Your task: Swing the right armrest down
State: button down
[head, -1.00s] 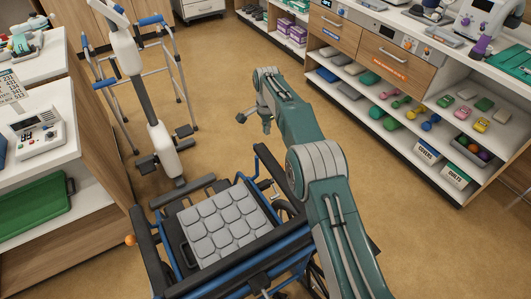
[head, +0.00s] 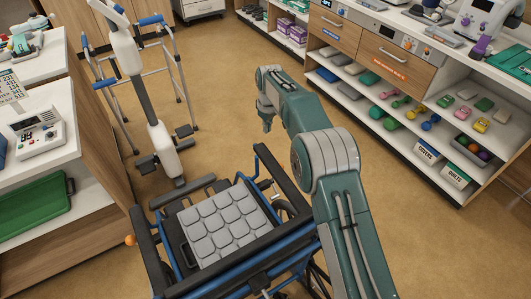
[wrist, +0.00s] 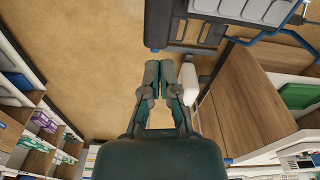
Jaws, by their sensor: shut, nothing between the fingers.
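The wheelchair (head: 262,262) has a blue frame and a grey padded seat (head: 222,218), seen from above and behind in the head view. Its right armrest (head: 274,172) is a dark bar on the right side; I cannot tell its exact tilt. The left armrest (head: 150,250) is the dark bar on the other side. My gripper (head: 267,127) is shut and empty, pointing down beyond the front end of the right armrest, apart from it. In the wrist view my gripper (wrist: 160,72) has its fingers together, and a dark part, probably the right armrest (wrist: 158,25), shows above them.
A white and grey upright stand (head: 160,140) and a walker (head: 180,75) are beyond the chair at left. A cabinet with a green tray (head: 36,211) is at left. Shelves with dumbbells (head: 404,102) are at right. The floor (head: 350,165) between chair and shelves is clear.

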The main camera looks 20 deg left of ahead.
aim_at(265, 156)
jog(key=f+n, duration=0.4)
jog(key=n, duration=0.1)
jog(key=f+n, duration=0.4)
jog(key=n, duration=0.1)
jog(key=f+n, duration=0.4)
jog(key=n, duration=0.2)
jog(key=shift+s+a+f+y, duration=0.1)
jog(key=shift+a+f+y, duration=0.1)
jog(key=shift+f+y, duration=0.1)
jog(key=shift+f, duration=0.1)
dwell(0.3)
